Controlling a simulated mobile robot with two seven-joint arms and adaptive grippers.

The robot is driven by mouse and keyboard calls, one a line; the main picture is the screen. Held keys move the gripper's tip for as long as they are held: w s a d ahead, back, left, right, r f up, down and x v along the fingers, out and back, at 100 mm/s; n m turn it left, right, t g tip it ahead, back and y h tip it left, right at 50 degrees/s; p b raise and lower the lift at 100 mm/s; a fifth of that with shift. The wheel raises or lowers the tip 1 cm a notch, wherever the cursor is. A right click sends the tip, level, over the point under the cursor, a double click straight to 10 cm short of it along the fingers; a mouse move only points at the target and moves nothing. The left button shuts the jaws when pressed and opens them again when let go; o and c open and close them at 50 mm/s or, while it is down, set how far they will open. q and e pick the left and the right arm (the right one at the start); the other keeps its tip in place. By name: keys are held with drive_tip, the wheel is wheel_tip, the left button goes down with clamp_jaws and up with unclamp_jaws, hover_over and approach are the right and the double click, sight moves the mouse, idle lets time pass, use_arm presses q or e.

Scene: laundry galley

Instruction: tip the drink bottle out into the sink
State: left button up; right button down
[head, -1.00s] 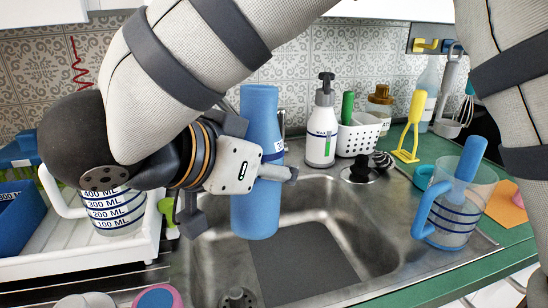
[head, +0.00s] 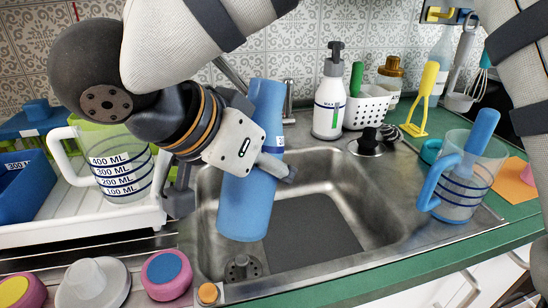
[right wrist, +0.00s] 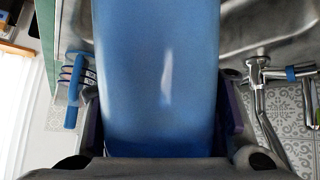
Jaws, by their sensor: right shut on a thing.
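The blue drink bottle (head: 240,203) has a pale band and is held in the air over the left part of the steel sink (head: 385,215). It is tilted, its narrower upper end leaning right and its wide end low and to the left. I see no liquid coming out. My right gripper (head: 272,165) is shut on the bottle around its middle. The blue bottle (right wrist: 157,75) fills the middle of the right wrist view between the fingers. My left gripper is not in view.
A measuring jug (head: 120,170) stands on the white rack (head: 60,230) at left. Another jug with a blue handle (head: 462,185) stands right of the sink. A soap bottle (head: 328,95) and white basket (head: 370,110) stand behind. The tap (right wrist: 258,75) is close to the gripper.

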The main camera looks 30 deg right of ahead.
sight(242, 233)
drive_tip(key=shift+s+a+f+g+y, duration=0.2)
drive_tip(key=shift+s+a+g+y, duration=0.1)
drive_tip(key=shift+a+y, duration=0.2)
drive_tip(key=shift+s+a+f+g+y, duration=0.2)
drive_tip(key=shift+s+a+g+y, duration=0.15)
drive_tip(key=shift+y, duration=0.25)
drive_tip(key=shift+s+a+f+n+g+y, duration=0.1)
drive_tip(key=shift+s+a+f+g+y, duration=0.25)
drive_tip(key=shift+f, duration=0.45)
drive_tip(key=shift+s+a+f+n+g+y, duration=0.1)
drive_tip(key=shift+a+f+g+y, duration=0.3)
drive_tip(key=shift+f+y, duration=0.35)
drive_tip(key=shift+s+a+f+n+g+y, duration=0.1)
drive_tip(key=shift+s+a+f+g+y, duration=0.2)
drive_tip(key=shift+f, duration=0.8)
drive_tip(key=shift+s+a+f+g+y, duration=0.1)
drive_tip(key=shift+s+a+g+y, duration=0.25)
drive_tip(key=shift+y, duration=0.45)
